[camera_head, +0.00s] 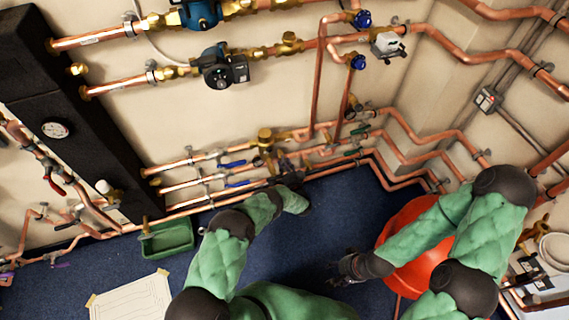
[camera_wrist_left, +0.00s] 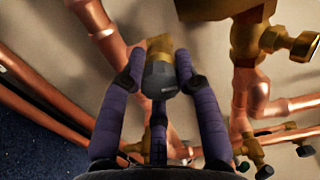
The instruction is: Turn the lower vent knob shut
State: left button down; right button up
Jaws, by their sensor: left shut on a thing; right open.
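In the left wrist view, a dark grey faceted knob (camera_wrist_left: 159,80) sits on a brass fitting (camera_wrist_left: 160,44) among the copper pipes. The purple-sleeved fingers of my left gripper (camera_wrist_left: 160,66) are shut on the knob from both sides, with another finger below it. In the head view, my left arm reaches to the low pipes by the wall. The left gripper (camera_head: 287,170) is small and dark there, and I cannot make out the knob. My right gripper (camera_head: 345,268) is open, with nothing seen in it, left of the orange-red round object.
Copper pipes (camera_head: 408,150) run along the wall close around the left gripper. A brass valve (camera_wrist_left: 290,42) stands to its right in the wrist view. The orange-red object (camera_head: 405,215) is beside my right arm. A green tray (camera_head: 168,238) lies on the blue floor.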

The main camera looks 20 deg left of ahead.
dwell(0.3)
pick_arm(q)
jog(key=c, duration=0.9)
grip_release()
jog(key=v, duration=1.2)
